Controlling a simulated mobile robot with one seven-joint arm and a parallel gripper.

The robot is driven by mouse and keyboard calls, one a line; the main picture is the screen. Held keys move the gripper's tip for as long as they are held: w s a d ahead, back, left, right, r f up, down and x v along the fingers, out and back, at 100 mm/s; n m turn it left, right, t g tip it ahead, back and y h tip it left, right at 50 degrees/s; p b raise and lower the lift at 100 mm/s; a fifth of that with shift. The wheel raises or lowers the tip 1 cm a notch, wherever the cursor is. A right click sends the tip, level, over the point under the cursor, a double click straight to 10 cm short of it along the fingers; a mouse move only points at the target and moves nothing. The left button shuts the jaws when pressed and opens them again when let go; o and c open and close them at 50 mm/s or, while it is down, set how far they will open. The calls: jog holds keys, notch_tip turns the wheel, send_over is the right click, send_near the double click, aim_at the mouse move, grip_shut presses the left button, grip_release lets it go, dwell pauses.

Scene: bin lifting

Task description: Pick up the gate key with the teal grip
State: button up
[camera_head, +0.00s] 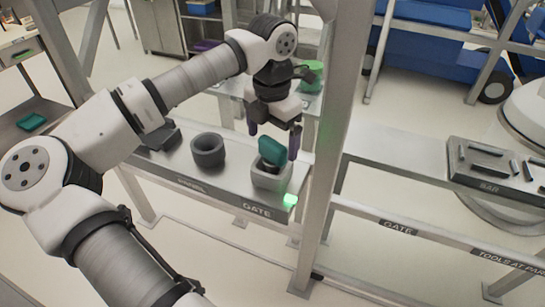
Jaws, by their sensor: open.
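The gate key's teal grip (272,151) stands tilted at the top of a grey block-shaped holder (268,177) on the metal shelf, at the end marked GATE. The lower part of the key is hidden inside or behind the holder. My gripper (274,143) points down over the teal grip. Its two dark fingers are apart, one to the left of the grip and one to the right. I cannot tell whether either finger touches it.
A dark grey ring-shaped cup (208,150) stands left of the holder. A green light (290,200) glows at the shelf's front corner. A metal post (333,130) rises close to the right of my gripper. A tray marked BAR (490,186) lies at the far right.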

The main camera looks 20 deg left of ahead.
aim_at(272, 160)
jog(key=shift+w+f+p, duration=0.2)
jog(key=shift+f+p, duration=0.5)
jog(key=shift+f, duration=1.5)
jog(key=shift+c, duration=0.3)
jog(key=c, duration=1.3)
jog(key=shift+o, duration=0.2)
jog(key=shift+r, duration=0.1)
